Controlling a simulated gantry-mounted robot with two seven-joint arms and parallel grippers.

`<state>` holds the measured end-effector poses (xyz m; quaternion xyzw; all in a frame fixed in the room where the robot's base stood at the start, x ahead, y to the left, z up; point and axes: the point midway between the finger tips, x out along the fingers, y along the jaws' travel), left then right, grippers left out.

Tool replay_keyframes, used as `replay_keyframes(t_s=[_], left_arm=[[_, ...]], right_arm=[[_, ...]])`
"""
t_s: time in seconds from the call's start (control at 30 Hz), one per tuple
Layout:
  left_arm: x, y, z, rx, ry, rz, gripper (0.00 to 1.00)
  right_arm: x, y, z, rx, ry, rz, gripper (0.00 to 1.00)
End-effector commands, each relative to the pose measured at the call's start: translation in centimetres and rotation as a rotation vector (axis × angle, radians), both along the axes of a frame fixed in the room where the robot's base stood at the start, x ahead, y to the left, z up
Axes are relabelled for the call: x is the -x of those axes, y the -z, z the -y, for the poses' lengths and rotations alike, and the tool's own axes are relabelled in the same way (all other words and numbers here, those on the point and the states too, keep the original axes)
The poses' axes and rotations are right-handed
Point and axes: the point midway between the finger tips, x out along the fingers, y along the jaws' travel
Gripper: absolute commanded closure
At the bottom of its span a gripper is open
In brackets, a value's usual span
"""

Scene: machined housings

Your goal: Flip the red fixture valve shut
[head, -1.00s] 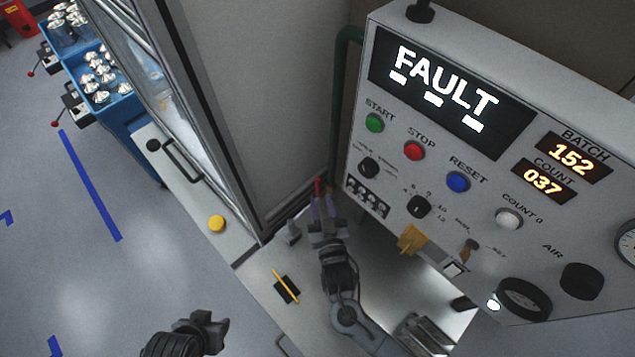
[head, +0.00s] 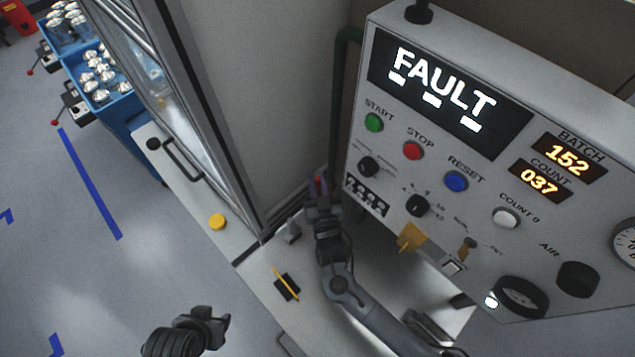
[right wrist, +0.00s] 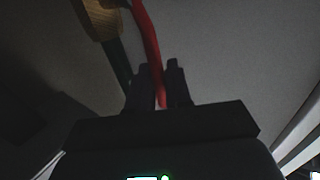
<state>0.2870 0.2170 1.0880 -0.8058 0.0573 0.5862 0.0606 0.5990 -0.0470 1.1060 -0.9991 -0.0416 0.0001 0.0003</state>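The red valve lever (head: 318,184) shows as a small red tip at the foot of the cabinet, just beyond my right gripper (head: 320,194). In the right wrist view the red lever (right wrist: 149,45) runs down from a brass-coloured body (right wrist: 101,18) into the narrow gap between the fingertips of my right gripper (right wrist: 160,78). The fingers are close together on either side of it. The rest of the valve is hidden in the head view. My left gripper (head: 215,322) is low in the picture, away from the valve; its finger gap is unclear.
The control panel (head: 380,225) with a FAULT display (head: 450,95) stands close on the right. A cabinet (head: 265,100) rises on the left of the valve. A yellow button (head: 217,222) and a black-and-yellow switch (head: 287,286) are on the ledge.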

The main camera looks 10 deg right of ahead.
Motion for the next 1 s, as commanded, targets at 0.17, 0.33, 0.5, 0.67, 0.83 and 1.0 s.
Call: replay_keyframes(t_s=[0.17, 0.33, 0.5, 0.67, 0.83, 1.0], left_arm=[[0.0, 0.0, -0.2, -0.007, 0.004, 0.000, 0.57], [0.0, 0.1, -0.2, -0.010, 0.006, 0.001, 0.57], [0.0, 0.8, -0.2, -0.009, 0.006, 0.000, 0.57], [0.0, 2.4, -0.2, -0.008, 0.005, 0.001, 0.57], [0.0, 5.1, 0.0, -0.001, 0.001, 0.001, 0.57], [0.0, 8.1, 0.1, 0.004, -0.003, 0.000, 0.57]], right_arm=[[0.0, 0.0, 0.0, 0.000, -0.001, 0.000, 1.00], [0.0, 0.0, 0.0, 0.000, -0.001, 0.000, 1.00], [0.2, 0.3, 0.1, -0.015, 0.000, 0.018, 1.00], [0.6, 0.7, 0.4, -0.057, 0.000, 0.070, 1.00], [1.2, 1.1, 1.0, -0.128, 0.002, 0.160, 1.00], [2.0, 1.5, 1.6, -0.210, 0.002, 0.262, 1.00]])
